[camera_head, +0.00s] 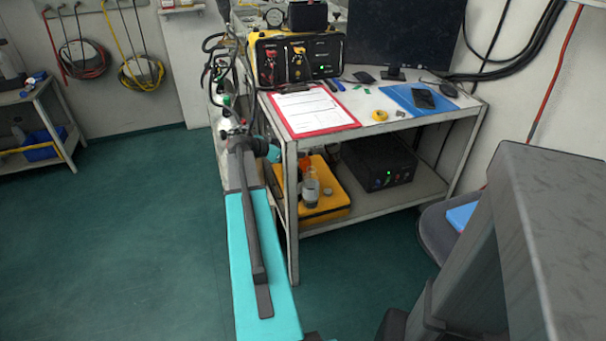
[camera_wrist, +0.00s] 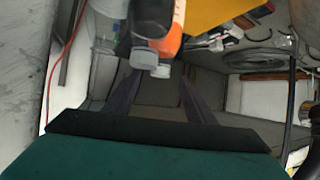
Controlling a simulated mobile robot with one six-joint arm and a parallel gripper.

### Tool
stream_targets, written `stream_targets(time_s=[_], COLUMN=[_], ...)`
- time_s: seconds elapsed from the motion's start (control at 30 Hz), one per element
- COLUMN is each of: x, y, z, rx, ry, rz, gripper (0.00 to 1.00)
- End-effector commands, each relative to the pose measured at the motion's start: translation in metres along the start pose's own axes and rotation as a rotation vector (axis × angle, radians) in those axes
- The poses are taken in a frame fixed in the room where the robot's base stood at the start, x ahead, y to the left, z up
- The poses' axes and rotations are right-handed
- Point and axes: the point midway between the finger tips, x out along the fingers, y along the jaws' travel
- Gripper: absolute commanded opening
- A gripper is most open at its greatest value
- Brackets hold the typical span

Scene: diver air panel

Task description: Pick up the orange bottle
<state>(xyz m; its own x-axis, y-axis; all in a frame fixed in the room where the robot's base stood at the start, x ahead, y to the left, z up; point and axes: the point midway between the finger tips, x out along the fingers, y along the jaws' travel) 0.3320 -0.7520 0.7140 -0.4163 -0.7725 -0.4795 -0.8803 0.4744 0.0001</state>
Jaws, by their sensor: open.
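In the head view my arm reaches to the shelf's left end; the fingers are hard to make out.
A black box (camera_head: 378,165) with a green light stands right of the yellow case. The bench top (camera_head: 405,118) is close above the shelf, and its front left leg (camera_head: 291,225) stands near my arm. Hoses and a cylinder crowd the left end. The floor at left is clear.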

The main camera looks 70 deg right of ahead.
Motion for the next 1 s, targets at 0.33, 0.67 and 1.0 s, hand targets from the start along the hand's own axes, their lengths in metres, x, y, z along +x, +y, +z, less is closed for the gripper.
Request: stream_targets(time_s=[0.33, 0.67, 1.0], x=[0.039, 0.045, 0.045], y=[0.0, 0.0, 0.0], z=[-0.002, -0.001, -0.001], rx=[0.0, 0.0, 0.0], ry=[0.0, 0.0, 0.0], rz=[0.001, 0.0, 0.0], gripper=[0.5, 0.5, 0.5])
